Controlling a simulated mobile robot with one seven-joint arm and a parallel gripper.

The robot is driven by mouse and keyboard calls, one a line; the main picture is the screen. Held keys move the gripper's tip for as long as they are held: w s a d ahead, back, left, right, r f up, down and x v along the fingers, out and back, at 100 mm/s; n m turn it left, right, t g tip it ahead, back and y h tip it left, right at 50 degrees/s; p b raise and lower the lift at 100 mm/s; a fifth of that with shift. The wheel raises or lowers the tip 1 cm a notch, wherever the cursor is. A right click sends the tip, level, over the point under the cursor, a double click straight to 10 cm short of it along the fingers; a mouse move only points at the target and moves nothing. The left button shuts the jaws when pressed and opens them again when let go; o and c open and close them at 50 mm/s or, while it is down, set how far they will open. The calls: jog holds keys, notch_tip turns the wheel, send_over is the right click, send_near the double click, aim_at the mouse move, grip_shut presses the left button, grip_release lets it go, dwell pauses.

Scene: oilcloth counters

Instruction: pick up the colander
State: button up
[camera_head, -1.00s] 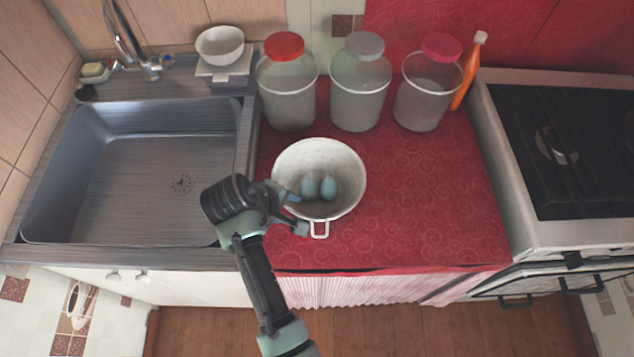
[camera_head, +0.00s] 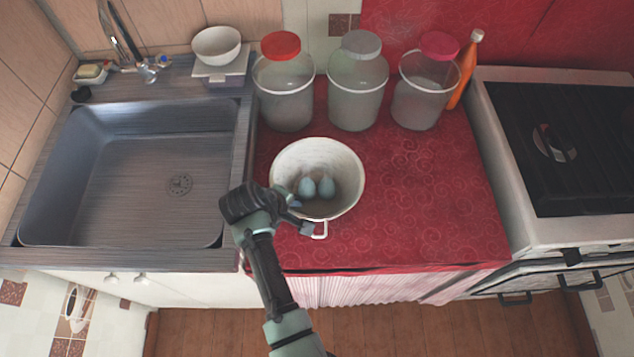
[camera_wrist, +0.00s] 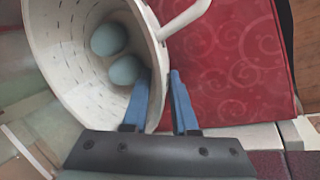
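The white colander (camera_head: 345,205) stands upright on the red counter, with two pale blue eggs (camera_head: 317,187) inside. One handle loop shows at its front. My gripper (camera_head: 300,212) is at the colander's front left rim. In the wrist view the colander (camera_wrist: 70,55) fills the upper left, with the eggs (camera_wrist: 117,55) in it. There the two blue fingers of my gripper (camera_wrist: 160,75) are apart, one over the inside of the colander and one outside, with the rim between them. I cannot tell whether either finger touches the wall.
Three lidded jars (camera_head: 358,95) stand behind the colander, with an orange bottle (camera_head: 466,72) beside them. The sink (camera_head: 130,180) is on the left, with a white bowl (camera_head: 217,45) behind it. The stove (camera_head: 570,150) is on the right. The red counter (camera_head: 430,200) right of the colander is clear.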

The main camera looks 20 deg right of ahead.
grip_shut()
dwell(1.1)
